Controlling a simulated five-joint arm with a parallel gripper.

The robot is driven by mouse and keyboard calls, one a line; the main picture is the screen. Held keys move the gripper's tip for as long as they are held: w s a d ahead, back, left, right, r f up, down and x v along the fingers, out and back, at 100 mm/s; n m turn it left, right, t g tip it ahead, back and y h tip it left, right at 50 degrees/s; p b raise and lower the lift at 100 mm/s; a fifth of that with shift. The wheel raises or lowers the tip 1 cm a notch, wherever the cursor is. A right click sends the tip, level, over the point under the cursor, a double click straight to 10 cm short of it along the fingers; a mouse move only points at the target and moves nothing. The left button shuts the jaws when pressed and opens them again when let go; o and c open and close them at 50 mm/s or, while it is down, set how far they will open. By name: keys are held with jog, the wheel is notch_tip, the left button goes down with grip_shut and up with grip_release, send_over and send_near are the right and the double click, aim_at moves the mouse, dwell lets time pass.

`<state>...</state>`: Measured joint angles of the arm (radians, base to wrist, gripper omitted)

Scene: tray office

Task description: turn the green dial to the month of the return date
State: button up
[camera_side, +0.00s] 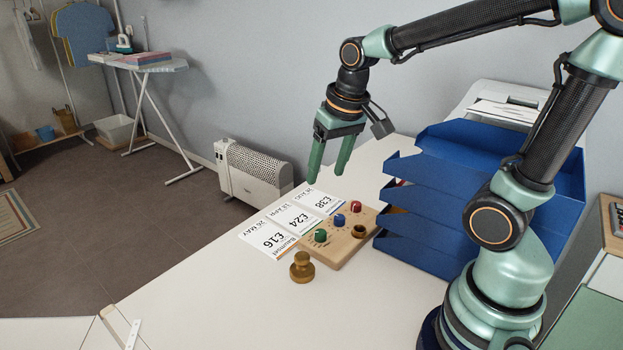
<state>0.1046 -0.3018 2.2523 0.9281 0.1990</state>
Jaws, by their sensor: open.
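The green dial (320,236) sits on a wooden board (345,247) on the white desk, with a blue dial (339,220) and a red dial (355,207) in a row behind it. Three printed cards stand along the board: one reads £16 and 26 MAY (268,238), one £24 and what looks like 18 APR (293,217), one £38 and a date ending in AUG (319,201). Which card gives the return date is not clear. The dial markings are too small to read.
A brass-coloured knobbed stamp (302,267) stands at the board's near left, and a dark round hole or cup (359,231) is in the board's right side. Blue stacked trays (430,200) rise close on the right. The front of the desk (230,305) is clear.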

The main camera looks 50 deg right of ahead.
aim_at(322, 232)
jog(key=w+d+f+m+g, duration=0.1)
jog(key=f, duration=0.5)
jog(key=w+d+f+m+g, duration=0.1)
jog(key=f, duration=0.5)
jog(key=w+d+f+m, duration=0.1)
jog(key=w+d+f, duration=0.1)
jog(key=f, duration=0.5)
jog(key=shift+f+m+g, duration=0.1)
jog(key=shift+m+g, duration=0.3)
grip_shut()
jog(key=n, duration=0.5)
jog(key=shift+d, duration=0.1)
